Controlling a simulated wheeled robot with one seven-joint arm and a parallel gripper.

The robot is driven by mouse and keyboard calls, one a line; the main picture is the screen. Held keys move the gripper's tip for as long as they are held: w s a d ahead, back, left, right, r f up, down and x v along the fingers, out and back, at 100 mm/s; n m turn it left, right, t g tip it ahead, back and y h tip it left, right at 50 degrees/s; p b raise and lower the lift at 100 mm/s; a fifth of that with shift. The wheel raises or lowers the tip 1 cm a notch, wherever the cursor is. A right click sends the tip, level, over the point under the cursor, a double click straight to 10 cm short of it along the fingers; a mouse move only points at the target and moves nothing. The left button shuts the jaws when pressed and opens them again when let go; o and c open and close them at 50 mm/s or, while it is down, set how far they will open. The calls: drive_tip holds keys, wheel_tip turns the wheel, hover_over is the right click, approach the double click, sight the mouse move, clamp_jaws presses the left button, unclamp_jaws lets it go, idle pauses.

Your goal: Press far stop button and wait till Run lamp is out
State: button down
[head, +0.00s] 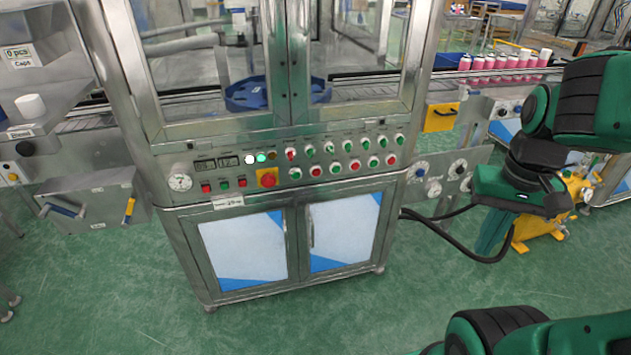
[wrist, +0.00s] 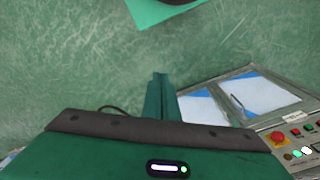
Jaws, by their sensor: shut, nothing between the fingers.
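The control panel (head: 336,150) of the steel machine carries several red and green buttons. Small red buttons (head: 205,188) and (head: 241,182) flank a green one. A red mushroom button (head: 267,178) on a yellow plate sits right of them; it also shows in the wrist view (wrist: 278,137). Of the lamps above, one is bright white (head: 249,159), one is lit green (head: 261,156) and one is dark amber (head: 271,155). Labels are too small to read, so I cannot tell which is Run. My gripper (wrist: 160,76) is shut and empty, away from the panel over the floor.
Cabinet doors (head: 243,250) lie below the panel. A black hose (head: 450,235) loops out from the machine's right side. A yellow machine (head: 545,222) stands behind my arm. Pink cans (head: 500,62) line the conveyor. The green floor before the cabinet is clear.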

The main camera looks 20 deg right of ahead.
drive_tip(key=w+f+t+h, duration=0.1)
drive_tip(key=w+f+t, duration=0.35)
drive_tip(key=w, duration=1.05)
drive_tip(key=m+t+y, duration=0.2)
drive_tip(key=m+t, duration=0.4)
drive_tip(key=t, duration=0.3)
approach(313, 174)
drive_tip(key=s+f, duration=0.2)
drive_tip(key=s, duration=0.3)
drive_tip(key=shift+s+a+f+m+t+h, duration=0.1)
drive_tip(key=shift+s+f+m+t+h, duration=0.1)
drive_tip(key=shift+s+m+t, duration=0.5)
drive_tip(key=shift+s+a+f+m+t+h, duration=0.1)
drive_tip(key=shift+s+f+m+t+h, duration=0.15)
drive_tip(key=shift+m+t, duration=0.65)
drive_tip(key=shift+s+a+f+m+t+h, duration=0.15)
drive_tip(key=shift+s+m+t, duration=0.35)
drive_tip(key=shift+m, duration=0.7)
drive_tip(key=shift+d+f, duration=0.1)
drive_tip(key=shift+f, duration=0.2)
drive_tip(key=shift+w+r, duration=0.15)
drive_tip(key=shift+w, duration=6.75)
